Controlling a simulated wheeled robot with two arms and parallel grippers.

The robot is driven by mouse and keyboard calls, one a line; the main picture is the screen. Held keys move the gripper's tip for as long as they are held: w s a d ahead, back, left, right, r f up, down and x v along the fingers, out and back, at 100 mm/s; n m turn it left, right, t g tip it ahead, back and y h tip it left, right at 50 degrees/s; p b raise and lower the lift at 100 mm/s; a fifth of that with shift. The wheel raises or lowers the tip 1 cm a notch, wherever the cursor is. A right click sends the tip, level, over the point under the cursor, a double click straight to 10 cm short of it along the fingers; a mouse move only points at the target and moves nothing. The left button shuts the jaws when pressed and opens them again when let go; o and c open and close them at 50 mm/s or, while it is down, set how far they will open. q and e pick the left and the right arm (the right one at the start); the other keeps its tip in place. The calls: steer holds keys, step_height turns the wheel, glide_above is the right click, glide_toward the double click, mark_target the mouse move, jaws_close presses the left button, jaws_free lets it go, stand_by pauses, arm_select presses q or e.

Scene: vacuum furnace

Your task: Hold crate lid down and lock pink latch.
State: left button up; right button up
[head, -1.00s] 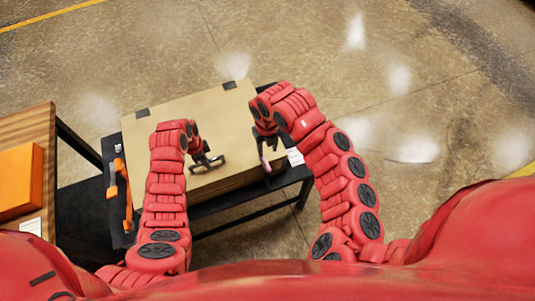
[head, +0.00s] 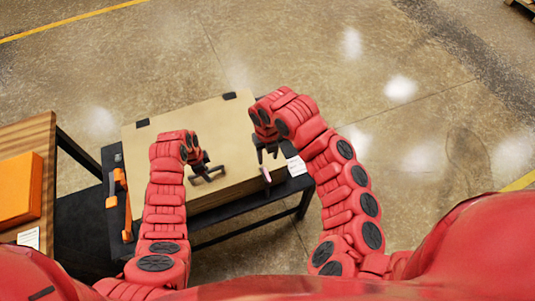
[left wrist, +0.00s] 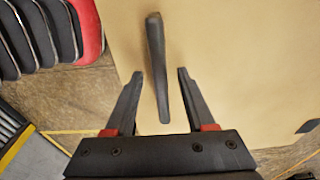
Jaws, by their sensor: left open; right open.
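The crate is a flat tan box with a closed-looking lid (head: 195,130) on a black table. A dark bar handle on the lid (left wrist: 156,70) shows in the left wrist view. My left gripper (head: 203,167) is over the lid; in the left wrist view its open fingers (left wrist: 160,74) are on either side of the handle, with gaps. The pink latch (head: 266,175) is at the crate's near right side. My right gripper (head: 264,156) is open just above the latch; whether it touches it I cannot tell. My arms hide part of the lid.
The black table (head: 240,212) extends in front of the crate. Orange-handled tools (head: 119,190) lie left of the crate. A wooden table (head: 25,135) with an orange box (head: 20,188) stands at the far left. The floor behind and to the right is clear.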

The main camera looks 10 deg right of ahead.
arm_select(q)
steer(key=shift+w+a+r, duration=0.1)
steer(key=shift+r, duration=0.4)
steer(key=r, duration=0.2)
steer(key=r+b, duration=0.1)
steer(key=r, duration=0.1)
steer(key=r+b, duration=0.1)
steer(key=r, duration=0.1)
steer(key=shift+a+r, duration=0.15)
steer(key=shift+a, duration=0.2)
step_height(320, 180, up, 10)
steer(key=a+p, duration=0.1)
steer(key=p, duration=0.3)
steer(key=shift+s, duration=0.3)
